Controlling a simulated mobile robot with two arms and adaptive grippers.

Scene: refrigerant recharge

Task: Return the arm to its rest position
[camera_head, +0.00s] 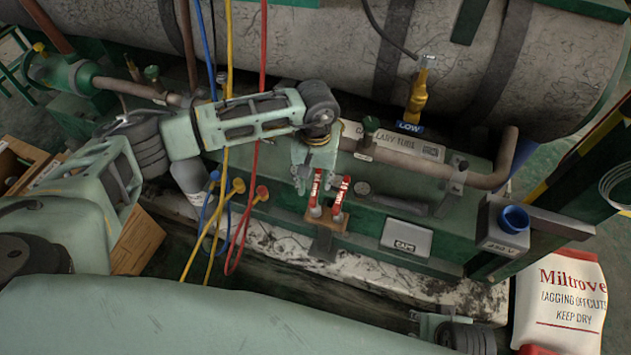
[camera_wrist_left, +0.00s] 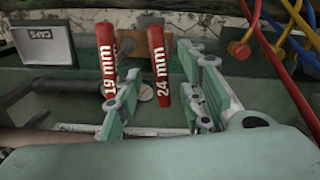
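My left gripper (camera_head: 314,170) is over the green bench behind two red-handled tools. In the left wrist view its fingers (camera_wrist_left: 165,82) are apart. The red 24 mm tool (camera_wrist_left: 159,66) shows between them, with no finger seen pressing on it. My left arm (camera_head: 250,118) reaches in from the left. My right gripper (camera_head: 432,325) shows only partly at the bottom right; its fingertips are unclear.
A grey CAPS box (camera_head: 406,237) sits right of the tools. Yellow, blue and red hoses (camera_head: 240,215) hang close to my left arm. A white sack (camera_head: 560,305) lies at the lower right.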

